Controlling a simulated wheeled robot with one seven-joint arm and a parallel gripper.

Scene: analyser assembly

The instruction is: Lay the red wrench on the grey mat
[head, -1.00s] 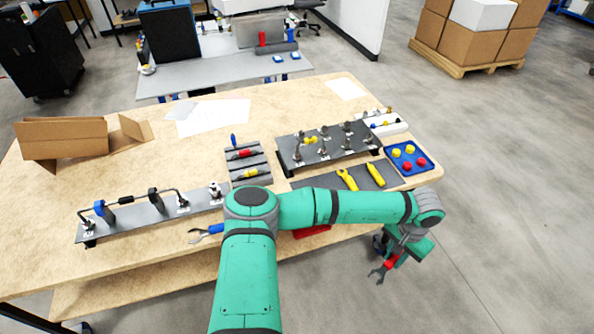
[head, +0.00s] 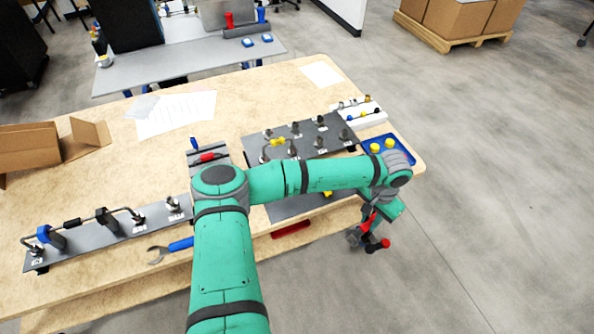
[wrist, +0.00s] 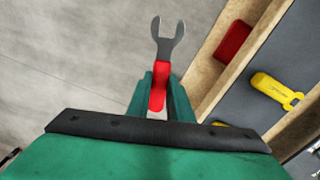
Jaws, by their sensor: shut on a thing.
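The red wrench (wrist: 158,92) is held in my gripper (wrist: 160,100), its grey open jaw pointing away from the gripper in the wrist view. In the head view my gripper (head: 370,232) is beyond the table's front right edge, with the wrench over the floor. The grey mat (head: 287,209) lies at the table's front edge, partly hidden by my arm. In the wrist view the mat (wrist: 262,117) is to the right of the gripper, apart from the wrench, with a yellow wrench (wrist: 275,90) on it.
A blue tray (head: 403,144) with yellow pieces stands near the right corner. A dark fixture plate (head: 300,135) with several fittings is behind the mat. A blue-handled wrench (head: 181,244) lies at the front edge. A red object (head: 291,229) shows below the table edge.

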